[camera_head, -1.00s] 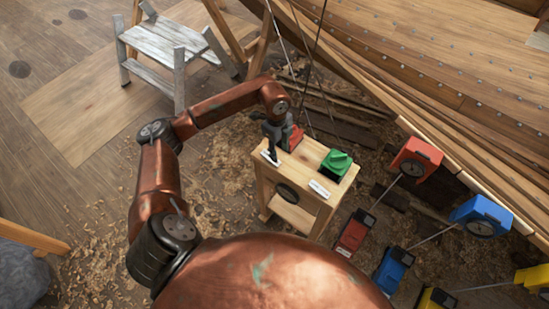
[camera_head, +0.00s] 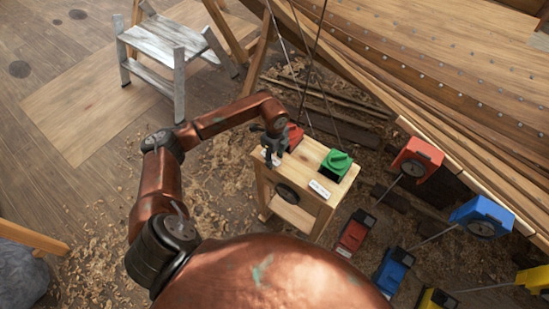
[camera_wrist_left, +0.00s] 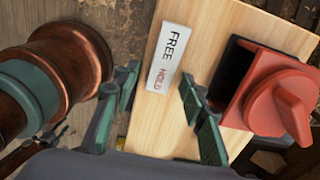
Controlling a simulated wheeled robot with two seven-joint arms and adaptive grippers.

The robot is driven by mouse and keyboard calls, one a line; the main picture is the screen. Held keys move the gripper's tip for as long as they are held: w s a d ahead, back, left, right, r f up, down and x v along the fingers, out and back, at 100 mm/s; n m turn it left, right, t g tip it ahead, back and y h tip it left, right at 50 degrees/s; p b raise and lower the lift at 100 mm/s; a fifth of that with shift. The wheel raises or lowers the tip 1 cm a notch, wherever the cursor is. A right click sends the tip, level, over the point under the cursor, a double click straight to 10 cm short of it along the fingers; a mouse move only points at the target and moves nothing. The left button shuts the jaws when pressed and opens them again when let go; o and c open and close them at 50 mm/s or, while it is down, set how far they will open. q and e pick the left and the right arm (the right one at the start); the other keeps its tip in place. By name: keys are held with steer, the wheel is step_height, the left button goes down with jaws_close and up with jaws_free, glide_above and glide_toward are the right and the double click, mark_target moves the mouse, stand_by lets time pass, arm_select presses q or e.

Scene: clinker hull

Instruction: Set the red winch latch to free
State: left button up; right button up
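The red winch latch (camera_head: 294,137), a red block with a turning knob, sits on the far left of a small wooden stand's top. My left gripper (camera_head: 272,160) is in front of it, over the stand's near left corner, and partly hides it. In the left wrist view the red latch (camera_wrist_left: 278,105) is at the right, its knob's grip pointing to the lower right. The left gripper (camera_wrist_left: 158,110) is open with nothing between its fingers; one finger is close to the latch's base. A label (camera_wrist_left: 168,55) reading FREE and HOLD lies beyond the fingers.
A green latch (camera_head: 337,164) stands on the same wooden stand (camera_head: 309,163), right of the red one, with its own label (camera_head: 320,188). Red (camera_head: 415,158) and blue (camera_head: 482,216) winch boxes are to the right. A grey step stool (camera_head: 165,45) stands back left.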

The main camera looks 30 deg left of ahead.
arm_select(q)
jaws_close()
steer(key=shift+a+r+h, duration=0.1)
steer(key=shift+h, duration=0.2)
steer(key=shift+a+r+h+p, duration=0.15)
steer(key=shift+a+h+p, duration=0.15)
steer(key=shift+h, duration=0.6)
steer(key=shift+w+a+r+h, duration=0.1)
steer(key=shift+a+h, duration=0.1)
steer(key=shift+h, duration=0.6)
steer(key=shift+a+r+h, duration=0.1)
steer(key=shift+a+h, duration=0.1)
steer(key=shift+h, duration=0.6)
jaws_free()
